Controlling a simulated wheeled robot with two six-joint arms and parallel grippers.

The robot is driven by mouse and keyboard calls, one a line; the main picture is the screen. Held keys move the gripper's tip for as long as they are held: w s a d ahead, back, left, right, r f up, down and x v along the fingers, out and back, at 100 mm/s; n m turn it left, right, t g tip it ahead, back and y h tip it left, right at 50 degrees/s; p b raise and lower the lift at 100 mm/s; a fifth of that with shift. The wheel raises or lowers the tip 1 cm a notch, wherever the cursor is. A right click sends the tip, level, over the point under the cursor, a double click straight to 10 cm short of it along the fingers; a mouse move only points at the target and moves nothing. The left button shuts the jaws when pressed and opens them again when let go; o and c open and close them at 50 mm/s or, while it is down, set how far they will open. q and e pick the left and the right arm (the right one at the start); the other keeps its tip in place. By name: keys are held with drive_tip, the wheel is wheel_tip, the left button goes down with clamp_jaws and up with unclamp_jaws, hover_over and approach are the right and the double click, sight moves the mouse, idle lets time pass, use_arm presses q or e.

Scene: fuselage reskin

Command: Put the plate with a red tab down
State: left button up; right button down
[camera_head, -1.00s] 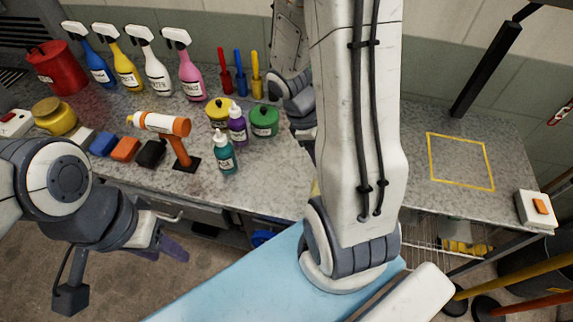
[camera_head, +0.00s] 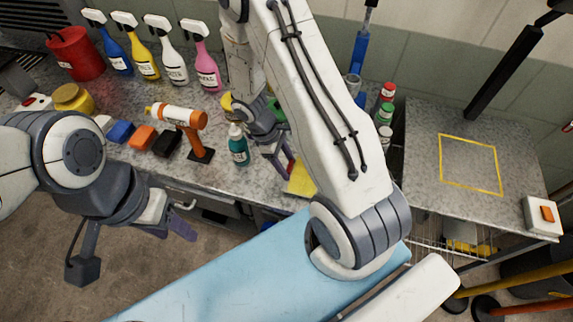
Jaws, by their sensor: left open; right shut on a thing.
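My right gripper (camera_head: 280,158) is over the front part of the bench, below the orange-handled tool's right side and close to a yellow piece. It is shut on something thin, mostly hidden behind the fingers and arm. A small dark red bit shows at the fingertips, which fits the plate with a red tab, but its outline cannot be made out. My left gripper (camera_head: 180,222) is open and empty in front of the bench, over the floor.
A yellow square outline (camera_head: 470,188) marks the bare right table. A white box with an orange button (camera_head: 543,217) stands at its corner. Spray bottles (camera_head: 173,55), a teal bottle (camera_head: 238,146) and an orange tool (camera_head: 190,120) crowd the bench. A light-blue panel (camera_head: 230,270) fills the foreground.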

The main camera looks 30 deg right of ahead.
drive_tip(key=shift+f, duration=0.7)
drive_tip(key=shift+f, duration=0.2)
drive_tip(key=shift+c, duration=0.9)
unclamp_jaws()
drive_tip(key=shift+r, duration=0.1)
